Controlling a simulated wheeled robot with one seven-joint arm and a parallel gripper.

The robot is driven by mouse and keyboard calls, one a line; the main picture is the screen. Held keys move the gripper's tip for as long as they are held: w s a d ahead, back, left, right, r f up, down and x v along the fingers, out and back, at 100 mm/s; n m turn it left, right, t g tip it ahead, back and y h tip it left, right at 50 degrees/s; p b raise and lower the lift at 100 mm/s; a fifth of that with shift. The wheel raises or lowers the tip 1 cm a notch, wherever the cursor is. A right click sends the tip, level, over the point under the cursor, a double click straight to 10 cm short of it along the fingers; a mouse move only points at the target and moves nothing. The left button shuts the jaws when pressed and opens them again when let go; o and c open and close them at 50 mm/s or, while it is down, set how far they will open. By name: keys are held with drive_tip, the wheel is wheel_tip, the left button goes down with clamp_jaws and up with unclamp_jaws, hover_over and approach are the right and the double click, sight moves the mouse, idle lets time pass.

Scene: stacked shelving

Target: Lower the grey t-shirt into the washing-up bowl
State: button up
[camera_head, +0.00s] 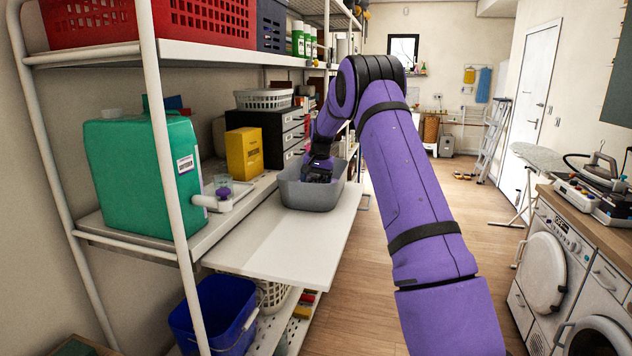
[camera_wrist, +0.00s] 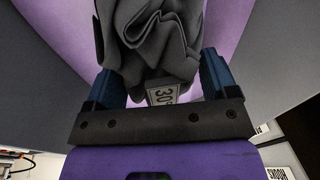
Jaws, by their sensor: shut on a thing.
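The grey washing-up bowl (camera_head: 312,196) stands upright on a white pull-out board beside the shelving. My gripper (camera_head: 318,174) points down into the bowl's opening. In the wrist view the dark grey t-shirt (camera_wrist: 150,45) is bunched between the two blue fingers of my gripper (camera_wrist: 160,75), which are shut on it. A small label marked 30 hangs from the cloth near the palm. In the head view the cloth is mostly hidden by the bowl wall and my gripper, so I cannot tell whether it touches the bowl's floor.
The white board (camera_head: 280,240) is clear in front of the bowl. A large green canister (camera_head: 140,175) with a tap and a yellow box (camera_head: 244,153) stand on the shelf to the left. Dark drawers (camera_head: 285,140) stand behind. A blue bucket (camera_head: 215,315) is below. Open floor lies right.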

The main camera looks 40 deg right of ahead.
drive_tip(key=shift+f, duration=0.8)
idle(0.4)
drive_tip(key=o, duration=0.9)
drive_tip(key=shift+c, duration=0.2)
drive_tip(key=r, duration=0.3)
drive_tip(key=s+r, duration=0.1)
drive_tip(key=r, duration=0.3)
drive_tip(key=s+r, duration=0.1)
drive_tip(key=r, duration=0.3)
drive_tip(key=s+a+r+n+t, duration=0.1)
drive_tip(key=s+a+r+n, duration=0.1)
drive_tip(key=s+a+r, duration=0.7)
drive_tip(key=s+a+r+n+t, duration=0.1)
drive_tip(key=s+a+r+n, duration=0.3)
drive_tip(key=s+a, duration=0.8)
drive_tip(key=s+a+f+n, duration=0.1)
drive_tip(key=s+a+f, duration=0.1)
drive_tip(key=s, duration=0.6)
drive_tip(key=s+a+f+n, duration=0.1)
drive_tip(key=s+a, duration=0.3)
drive_tip(key=s, duration=0.5)
drive_tip(key=s+a+f+n+t, duration=0.1)
drive_tip(key=s+a+f, duration=0.1)
drive_tip(key=s, duration=0.7)
drive_tip(key=shift+s+a+f+n, duration=0.25)
drive_tip(key=shift+a+f+n, duration=0.05)
drive_tip(key=shift+a+f, duration=0.1)
